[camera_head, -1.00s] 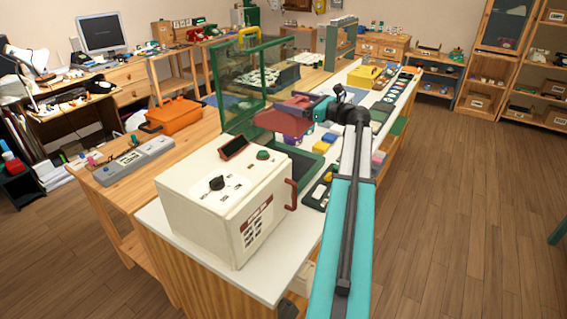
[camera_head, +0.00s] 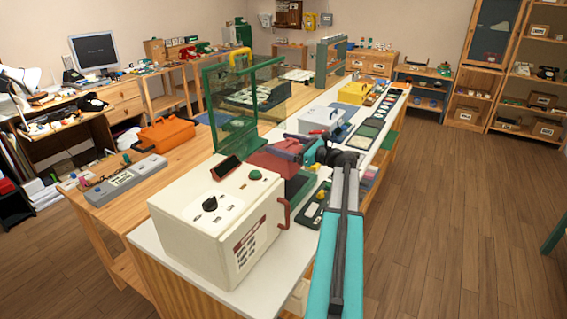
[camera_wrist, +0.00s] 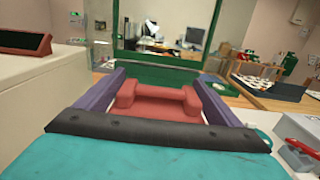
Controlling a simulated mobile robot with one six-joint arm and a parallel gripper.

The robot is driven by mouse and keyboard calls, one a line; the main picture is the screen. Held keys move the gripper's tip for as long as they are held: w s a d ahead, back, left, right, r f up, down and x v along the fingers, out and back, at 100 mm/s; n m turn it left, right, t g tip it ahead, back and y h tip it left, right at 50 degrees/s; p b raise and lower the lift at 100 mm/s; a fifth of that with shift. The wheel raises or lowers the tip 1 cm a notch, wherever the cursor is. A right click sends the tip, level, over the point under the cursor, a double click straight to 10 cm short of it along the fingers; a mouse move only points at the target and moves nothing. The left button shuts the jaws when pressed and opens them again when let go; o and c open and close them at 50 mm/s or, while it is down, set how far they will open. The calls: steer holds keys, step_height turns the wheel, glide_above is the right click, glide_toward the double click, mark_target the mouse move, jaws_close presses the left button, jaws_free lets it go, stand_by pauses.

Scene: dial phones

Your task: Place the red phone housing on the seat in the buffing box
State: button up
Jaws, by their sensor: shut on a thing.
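The red phone housing (camera_head: 272,163) is between the purple fingers of my gripper (camera_head: 288,147). In the wrist view the housing (camera_wrist: 158,104) shows its raised cradle end, and my gripper (camera_wrist: 160,92) is shut on it. A green-framed box with a clear raised lid (camera_head: 243,105) stands on the bench, probably the buffing box. The housing is low in front of the lid, above or within the box's green base (camera_head: 297,188). The seat is hidden, and I cannot tell whether the housing touches it.
A cream machine (camera_head: 215,225) with a red handle stands close in front, and at left in the wrist view (camera_wrist: 30,85). A dark green tray (camera_head: 312,208) lies right of the base. A grey box (camera_head: 321,119) and yellow box (camera_head: 354,92) stand farther back.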

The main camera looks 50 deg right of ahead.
mark_target(299, 168)
steer(key=shift+f, duration=1.9)
steer(key=shift+f, duration=0.1)
steer(key=shift+f+p, duration=0.6)
steer(key=shift+f, duration=1.6)
steer(key=o, duration=1.5)
steer(key=shift+f, duration=0.1)
steer(key=shift+s, duration=0.1)
steer(key=b+v, duration=0.3)
steer(key=v, duration=0.9)
